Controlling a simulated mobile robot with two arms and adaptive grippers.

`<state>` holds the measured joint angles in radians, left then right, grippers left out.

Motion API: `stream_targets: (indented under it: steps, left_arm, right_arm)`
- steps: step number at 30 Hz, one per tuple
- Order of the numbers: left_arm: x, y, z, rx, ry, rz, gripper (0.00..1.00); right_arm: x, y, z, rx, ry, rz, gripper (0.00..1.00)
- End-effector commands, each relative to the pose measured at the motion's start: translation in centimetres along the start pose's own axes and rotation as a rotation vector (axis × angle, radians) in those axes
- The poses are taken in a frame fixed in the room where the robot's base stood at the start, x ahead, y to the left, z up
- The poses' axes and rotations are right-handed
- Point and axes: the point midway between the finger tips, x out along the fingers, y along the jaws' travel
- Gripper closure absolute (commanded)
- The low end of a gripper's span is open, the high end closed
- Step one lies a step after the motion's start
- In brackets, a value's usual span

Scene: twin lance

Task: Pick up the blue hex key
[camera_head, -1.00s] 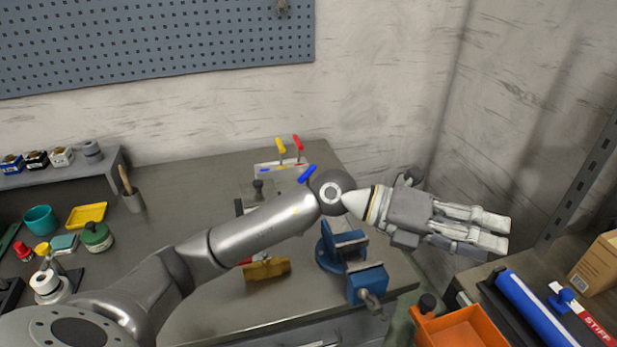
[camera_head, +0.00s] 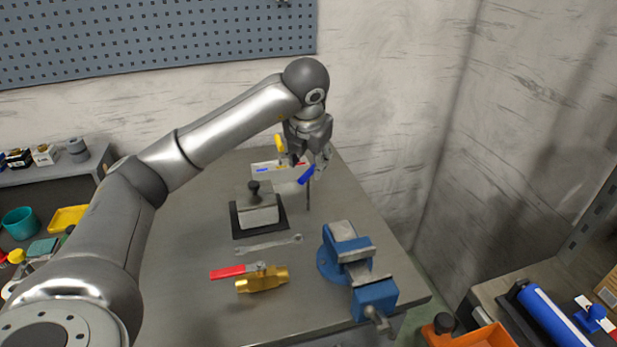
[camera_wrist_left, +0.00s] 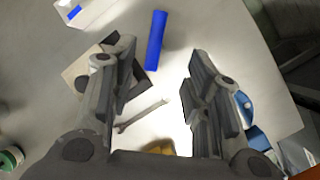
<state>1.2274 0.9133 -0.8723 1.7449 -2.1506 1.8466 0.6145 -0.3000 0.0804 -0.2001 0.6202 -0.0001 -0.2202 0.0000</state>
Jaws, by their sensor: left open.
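The blue hex key (camera_head: 307,174) has a tilted blue handle with a dark shaft below it, near the back right of the workbench. Its blue handle also shows at the top of the left wrist view (camera_wrist_left: 155,40), between and beyond the fingertips. My left gripper (camera_head: 308,158) points down at the handle, with its fingers partly overlapping the area just above it. In the left wrist view its fingers (camera_wrist_left: 160,62) are spread apart with nothing gripped between them. My right gripper is not in view.
A yellow-handled key (camera_head: 280,144) stands at a white holder (camera_head: 262,168) just left of the gripper. A grey block with a black knob (camera_head: 258,210), a wrench (camera_head: 268,245), a brass valve (camera_head: 262,281) and a blue vise (camera_head: 347,248) occupy the workbench (camera_head: 190,230).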

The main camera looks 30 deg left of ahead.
Motion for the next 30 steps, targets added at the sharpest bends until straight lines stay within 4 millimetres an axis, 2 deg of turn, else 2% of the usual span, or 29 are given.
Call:
stream_targets:
  steps: [3, 10, 18, 27, 30]
  left_arm:
    - [1.7, 0.1, 0.0, -0.002, 0.002, 0.000, 0.56]
    - [3.5, 0.3, -0.2, 0.000, 0.002, -0.001, 0.56]
    - [7.2, 0.7, -0.5, 0.001, 0.001, -0.003, 0.56]
    - [7.8, 0.7, -0.5, 0.002, -0.002, -0.003, 0.56]
    - [7.8, 0.7, -0.5, 0.002, -0.002, -0.003, 0.69]
  right_arm:
    - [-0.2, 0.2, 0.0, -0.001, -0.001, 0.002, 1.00]
    - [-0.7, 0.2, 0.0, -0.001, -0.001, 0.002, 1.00]
    - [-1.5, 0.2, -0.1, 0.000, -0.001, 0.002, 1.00]
    - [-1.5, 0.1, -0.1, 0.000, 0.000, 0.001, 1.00]
    - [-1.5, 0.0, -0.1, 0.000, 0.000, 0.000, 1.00]
